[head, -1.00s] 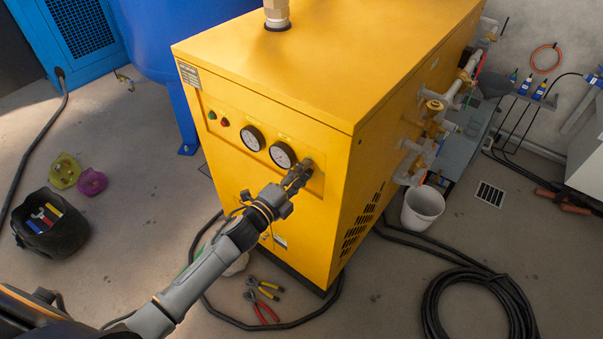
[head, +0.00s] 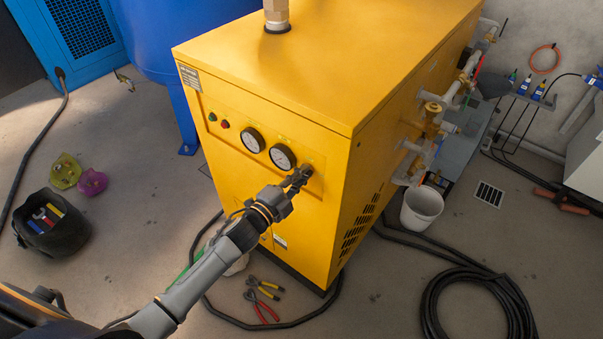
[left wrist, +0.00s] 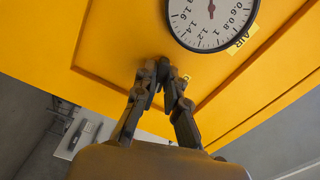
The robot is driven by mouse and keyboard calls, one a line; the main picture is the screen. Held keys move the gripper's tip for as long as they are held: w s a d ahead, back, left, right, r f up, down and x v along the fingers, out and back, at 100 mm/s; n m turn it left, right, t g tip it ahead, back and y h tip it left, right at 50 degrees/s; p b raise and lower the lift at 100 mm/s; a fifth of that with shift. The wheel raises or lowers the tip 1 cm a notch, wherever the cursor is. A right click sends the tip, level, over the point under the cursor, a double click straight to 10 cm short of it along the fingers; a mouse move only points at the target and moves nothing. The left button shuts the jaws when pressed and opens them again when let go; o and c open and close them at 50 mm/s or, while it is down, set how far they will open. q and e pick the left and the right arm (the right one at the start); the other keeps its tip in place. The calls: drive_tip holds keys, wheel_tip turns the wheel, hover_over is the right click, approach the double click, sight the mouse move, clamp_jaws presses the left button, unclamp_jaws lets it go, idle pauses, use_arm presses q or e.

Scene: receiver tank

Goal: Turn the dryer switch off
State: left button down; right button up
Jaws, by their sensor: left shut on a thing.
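The yellow dryer cabinet (head: 260,70) stands in the middle of the head view. Its front panel carries a green and a red light and two round gauges (head: 283,156). My left gripper (head: 304,174) is at the panel, just right of the right gauge, where the dryer switch sits. In the left wrist view the gripper's fingers (left wrist: 165,72) are closed in around the small dark switch (left wrist: 164,62) below a gauge (left wrist: 210,18). The fingers hide most of the switch, and I cannot read its position. My right gripper is in neither view.
Pipes and valves (head: 435,110) stick out from the dryer's right side above a white bucket (head: 421,208). Pliers (head: 262,290) and black hose lie on the floor in front. A black tool bag (head: 60,235) stands at the left.

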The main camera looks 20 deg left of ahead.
use_arm(q)
drive_tip(key=shift+n+p, duration=1.85)
drive_tip(key=shift+n, duration=5.45)
drive_tip(key=shift+f, duration=0.1)
drive_tip(key=c, duration=1.4)
unclamp_jaws()
